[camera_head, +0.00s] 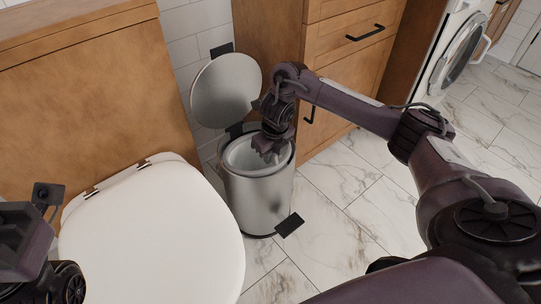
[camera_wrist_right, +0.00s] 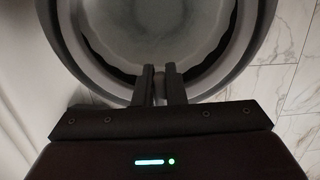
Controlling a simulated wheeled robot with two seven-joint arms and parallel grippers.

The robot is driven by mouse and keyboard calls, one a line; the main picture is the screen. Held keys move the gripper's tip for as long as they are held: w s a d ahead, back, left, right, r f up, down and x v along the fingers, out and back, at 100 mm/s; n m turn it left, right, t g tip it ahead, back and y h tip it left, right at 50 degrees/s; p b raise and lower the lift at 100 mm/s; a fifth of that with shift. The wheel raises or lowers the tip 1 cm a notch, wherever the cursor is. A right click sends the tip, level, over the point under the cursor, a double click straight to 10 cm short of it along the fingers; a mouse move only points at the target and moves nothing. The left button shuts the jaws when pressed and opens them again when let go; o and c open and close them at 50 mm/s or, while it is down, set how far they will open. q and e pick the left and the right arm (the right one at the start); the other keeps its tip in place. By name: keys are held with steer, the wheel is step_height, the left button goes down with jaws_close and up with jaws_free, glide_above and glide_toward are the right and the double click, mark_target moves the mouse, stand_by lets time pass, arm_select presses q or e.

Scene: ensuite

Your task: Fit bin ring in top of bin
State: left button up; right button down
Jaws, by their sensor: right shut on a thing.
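The bin (camera_head: 258,203) is a brushed steel cylinder standing upright on the floor, its round lid (camera_head: 226,90) swung open behind it. The bin ring (camera_head: 231,152) is a light grey band at the bin's mouth; it also shows in the right wrist view (camera_wrist_right: 245,45). My right gripper (camera_head: 269,152) reaches down over the right part of the mouth, shut on the ring's edge. Its two fingers (camera_wrist_right: 160,84) are close together on that edge in the wrist view. The gripper hides part of the rim, and I cannot tell whether the ring is fully seated. My left gripper's fingers do not show.
A white toilet lid (camera_head: 150,235) is close on the bin's left. A wooden drawer cabinet (camera_head: 345,70) stands behind and right. The bin's black pedal (camera_head: 289,225) sticks out in front. Marble floor (camera_head: 390,225) is clear to the right.

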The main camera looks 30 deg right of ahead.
steer(key=shift+f, duration=0.2)
steer(key=c, duration=1.5)
jaws_free()
steer(key=shift+r, duration=0.1)
